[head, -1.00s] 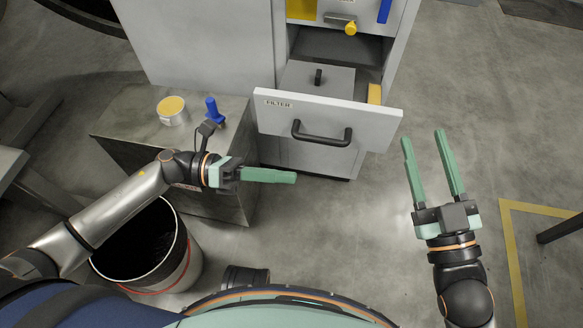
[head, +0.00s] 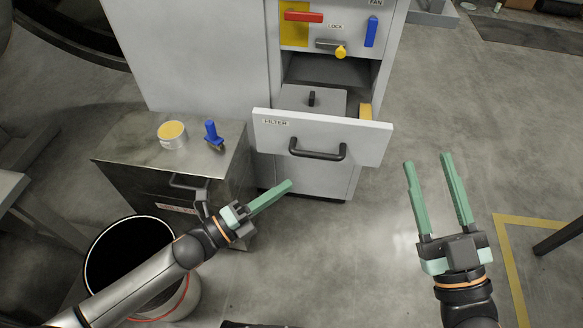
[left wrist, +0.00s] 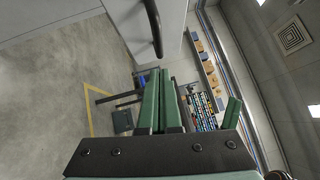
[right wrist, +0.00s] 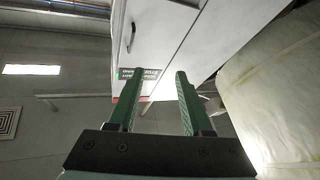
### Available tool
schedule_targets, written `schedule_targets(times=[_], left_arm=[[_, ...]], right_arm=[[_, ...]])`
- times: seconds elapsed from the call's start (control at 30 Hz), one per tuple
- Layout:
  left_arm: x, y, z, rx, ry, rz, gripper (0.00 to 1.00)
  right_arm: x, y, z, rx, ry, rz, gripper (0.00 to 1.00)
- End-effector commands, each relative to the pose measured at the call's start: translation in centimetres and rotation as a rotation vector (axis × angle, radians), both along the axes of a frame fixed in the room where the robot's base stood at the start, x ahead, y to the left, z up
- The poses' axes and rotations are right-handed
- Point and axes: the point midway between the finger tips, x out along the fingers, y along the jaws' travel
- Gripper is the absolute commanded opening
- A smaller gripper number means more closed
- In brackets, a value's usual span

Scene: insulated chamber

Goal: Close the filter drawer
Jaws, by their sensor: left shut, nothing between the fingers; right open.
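The filter drawer (head: 345,132) is pulled out of the grey cabinet (head: 185,50), its white front labelled FILTER. A black bar handle (head: 317,153) is on that front. Inside the drawer are a grey lid (head: 312,98) with a black knob and a yellow piece (head: 365,111). My left gripper (head: 290,184) is shut and empty, just below and to the left of the handle, apart from it in the head view. A dark handle (left wrist: 154,25) shows ahead of it in the left wrist view. My right gripper (head: 428,157) is open and empty, to the right of the drawer.
A metal side cabinet (head: 215,165) left of the drawer carries a yellow-topped tin (head: 172,135) and a blue-handled tool (head: 213,134). A bin (head: 188,300) stands before it. Above the drawer are a red lever (head: 303,16) and a yellow-tipped latch (head: 340,50).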

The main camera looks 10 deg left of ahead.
Motion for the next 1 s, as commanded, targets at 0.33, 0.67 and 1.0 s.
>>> schedule_targets(times=[0.33,0.67,1.0], left_arm=[[4.5,-1.6,0.8,0.001,-0.001,-0.001,0.0],[5.4,-1.6,1.0,0.0,0.001,-0.001,0.0],[5.6,-1.6,1.0,0.0,0.0,-0.001,0.0]], right_arm=[[-2.1,0.4,3.7,-0.004,-0.184,0.034,0.5],[-2.7,0.5,4.6,-0.005,-0.227,0.043,0.5],[-2.7,0.6,4.6,-0.004,-0.228,0.043,0.5]])
